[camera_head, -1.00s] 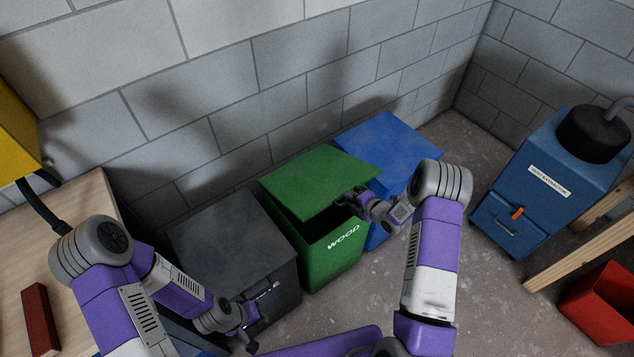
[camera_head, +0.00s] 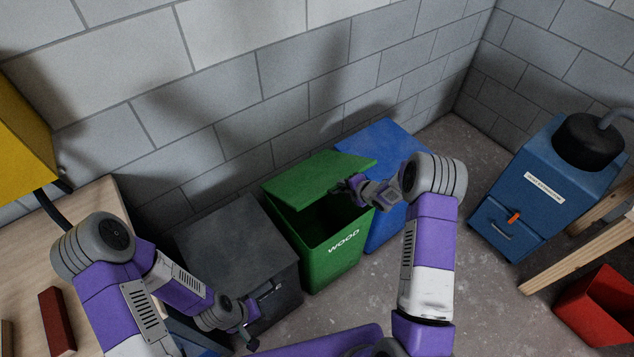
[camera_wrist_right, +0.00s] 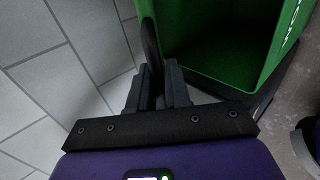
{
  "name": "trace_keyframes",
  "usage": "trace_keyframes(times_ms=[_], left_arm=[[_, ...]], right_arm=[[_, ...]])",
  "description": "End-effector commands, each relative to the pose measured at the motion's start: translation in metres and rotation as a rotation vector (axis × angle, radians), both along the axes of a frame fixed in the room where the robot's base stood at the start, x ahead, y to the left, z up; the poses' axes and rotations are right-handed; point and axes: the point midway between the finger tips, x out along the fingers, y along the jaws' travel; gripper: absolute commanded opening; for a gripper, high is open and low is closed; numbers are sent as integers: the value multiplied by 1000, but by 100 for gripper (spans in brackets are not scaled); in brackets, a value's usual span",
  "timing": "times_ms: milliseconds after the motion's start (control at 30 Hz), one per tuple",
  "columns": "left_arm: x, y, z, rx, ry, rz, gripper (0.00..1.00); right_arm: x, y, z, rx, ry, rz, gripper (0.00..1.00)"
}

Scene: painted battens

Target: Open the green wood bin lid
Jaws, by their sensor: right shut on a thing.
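The green wood bin (camera_head: 325,262), marked WOOD, stands between a dark grey bin and a blue bin. Its green lid (camera_head: 315,178) is tilted up at the front, and the dark inside shows beneath it. My right gripper (camera_head: 343,190) is at the lid's front right edge.
The grey bin (camera_head: 235,245) is to the left and the blue bin (camera_head: 385,140) to the right, both closed. A block wall (camera_head: 250,90) rises close behind. A blue dust extractor (camera_head: 525,190) and a red crate (camera_head: 600,310) stand at right.

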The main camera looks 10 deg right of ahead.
Motion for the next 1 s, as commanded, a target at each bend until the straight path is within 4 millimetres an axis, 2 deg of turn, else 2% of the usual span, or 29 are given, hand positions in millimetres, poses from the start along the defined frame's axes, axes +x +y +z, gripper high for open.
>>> trace_keyframes(times_ms=[167, 267, 700, 1000], left_arm=[[0, 0, 1, 0, 0, 0, 26], [0, 0, 9, 0, 0, 0, 26], [0, 0, 62, 0, 0, 0, 26], [0, 0, 98, 0, 0, 0, 26]], right_arm=[[0, 2, 0, 2, 1, 5, 0], [4, 4, 8, -1, 9, 6, 0], [31, 15, 45, -33, 83, 4, 0], [42, 21, 58, -44, 116, 7, 0]])
